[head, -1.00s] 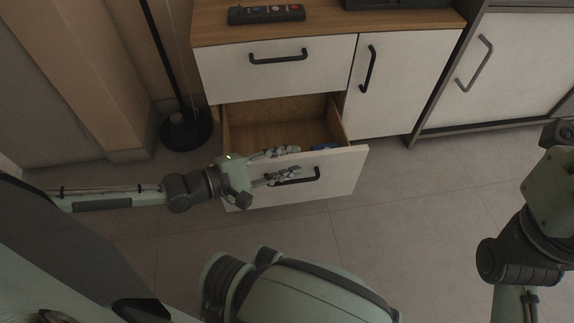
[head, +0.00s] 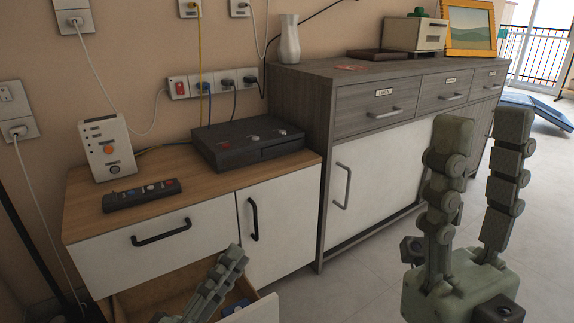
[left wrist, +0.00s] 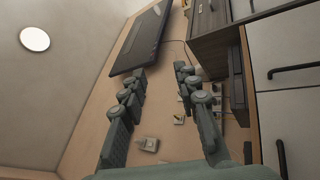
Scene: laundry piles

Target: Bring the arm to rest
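My left gripper (head: 232,256) is at the bottom of the head view, seen side-on, in front of the low cabinet and over the open drawer. In the left wrist view its two fingers (left wrist: 160,72) stand apart with nothing between them. My right gripper (head: 483,122) is large at the right of the head view, fingers pointing up, spread and empty, in front of the grey sideboard. The open drawer (head: 262,312) is partly cut off by the lower edge and partly hidden by my left gripper. A blue thing in it is barely visible.
The low cabinet (head: 200,218) carries a remote (head: 142,194), a white box (head: 108,148) and a black device (head: 247,143). The grey sideboard (head: 345,105) holds a vase (head: 289,40), a small box (head: 415,34) and a framed picture (head: 470,28).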

